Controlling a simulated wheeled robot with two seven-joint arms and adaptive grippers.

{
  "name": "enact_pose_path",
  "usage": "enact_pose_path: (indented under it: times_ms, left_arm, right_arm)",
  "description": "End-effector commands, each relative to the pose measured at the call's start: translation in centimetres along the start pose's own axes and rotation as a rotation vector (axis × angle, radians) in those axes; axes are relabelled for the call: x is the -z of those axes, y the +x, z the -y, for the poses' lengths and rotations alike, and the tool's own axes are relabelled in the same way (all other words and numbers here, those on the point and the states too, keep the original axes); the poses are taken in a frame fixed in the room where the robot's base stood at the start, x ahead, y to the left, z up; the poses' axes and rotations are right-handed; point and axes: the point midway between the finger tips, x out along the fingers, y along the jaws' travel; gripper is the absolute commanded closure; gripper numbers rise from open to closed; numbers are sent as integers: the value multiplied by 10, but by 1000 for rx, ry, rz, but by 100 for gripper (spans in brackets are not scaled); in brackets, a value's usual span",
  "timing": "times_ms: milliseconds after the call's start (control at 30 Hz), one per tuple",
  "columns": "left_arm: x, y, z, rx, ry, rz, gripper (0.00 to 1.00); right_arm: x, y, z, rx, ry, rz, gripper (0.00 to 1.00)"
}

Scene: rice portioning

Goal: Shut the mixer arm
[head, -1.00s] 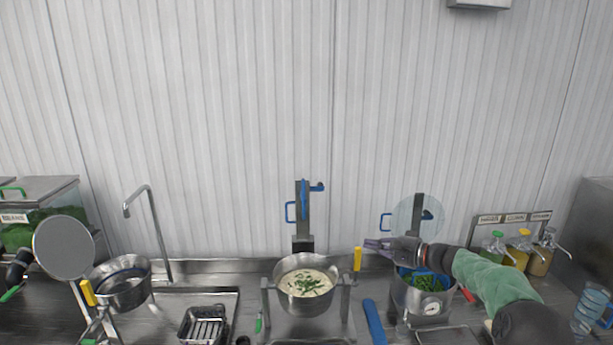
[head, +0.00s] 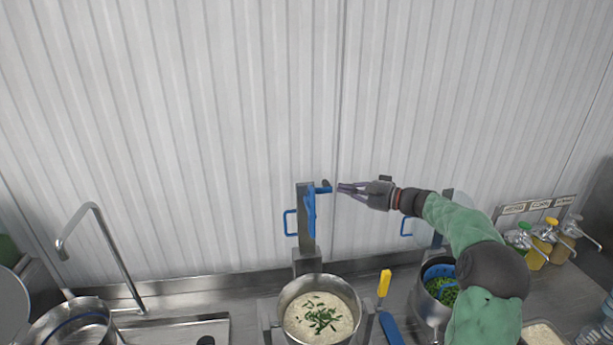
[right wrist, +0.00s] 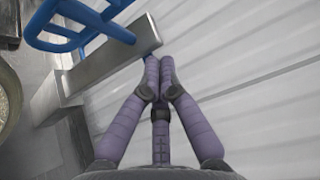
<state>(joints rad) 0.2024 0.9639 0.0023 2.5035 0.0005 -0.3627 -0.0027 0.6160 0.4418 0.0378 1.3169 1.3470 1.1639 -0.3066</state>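The mixer arm (head: 306,222) is a grey upright post with blue paddle parts and a blue handle, raised behind the pot (head: 281,308) of creamy rice with green herbs. Its blue peg (head: 322,190) sticks out to the right near the top. My right gripper (head: 340,188) is just right of this peg, fingers pointing left, and holds nothing. In the right wrist view its purple fingertips (right wrist: 158,76) are together, close to the end of the grey post (right wrist: 105,75). I cannot tell whether they touch. My left gripper is out of view.
A second pot (head: 431,299) with greens and another upright mixer stand at right, partly behind my right arm. A yellow-handled tool (head: 385,283) lies between the pots. A faucet (head: 102,245) and metal bowl are at left. Pump bottles (head: 535,257) stand at far right.

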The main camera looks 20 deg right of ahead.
Motion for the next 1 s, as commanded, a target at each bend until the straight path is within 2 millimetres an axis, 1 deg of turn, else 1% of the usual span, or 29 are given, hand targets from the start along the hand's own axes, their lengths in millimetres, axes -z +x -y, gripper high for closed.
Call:
enact_pose_path:
  times_ms: [133,233,600,800,833,1000]
  left_arm:
    - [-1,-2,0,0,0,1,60]
    - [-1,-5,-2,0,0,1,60]
    - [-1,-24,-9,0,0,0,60]
    - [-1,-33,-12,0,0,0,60]
    - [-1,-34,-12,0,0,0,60]
    - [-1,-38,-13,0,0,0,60]
  right_arm:
    - [0,4,0,0,1,1,100]
    - [0,14,0,0,1,2,100]
    - [-1,76,1,-1,2,3,100]
    - [-1,103,1,-1,1,2,100]
    - [-3,98,2,0,0,0,100]
    - [-16,87,1,0,2,-1,100]
